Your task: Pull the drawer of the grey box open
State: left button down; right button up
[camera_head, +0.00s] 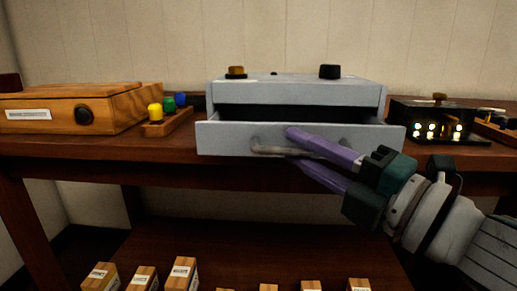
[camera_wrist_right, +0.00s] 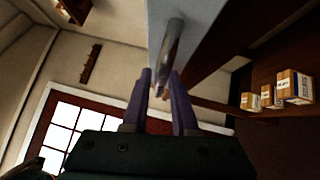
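The grey box (camera_head: 290,91) stands on the wooden table. Its drawer (camera_head: 222,137) is slid out toward me, with a dark gap behind its front panel. A bar-shaped metal handle (camera_head: 268,145) runs across the drawer front; it also shows in the right wrist view (camera_wrist_right: 173,45). My right gripper (camera_head: 290,147) comes in from the right, with one purple finger above the handle and one below. In the right wrist view its fingers (camera_wrist_right: 161,75) close around the handle's bar, which lies between the tips. My left gripper is in neither view.
On the table, a wooden box (camera_head: 75,108) and a rack with coloured knobs (camera_head: 168,122) stand left of the grey box. A black device with lights (camera_head: 437,120) stands to the right, close to my right arm. Small cartons (camera_head: 182,273) sit on the lower shelf.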

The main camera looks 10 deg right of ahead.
jog(key=v, duration=1)
dwell(0.4)
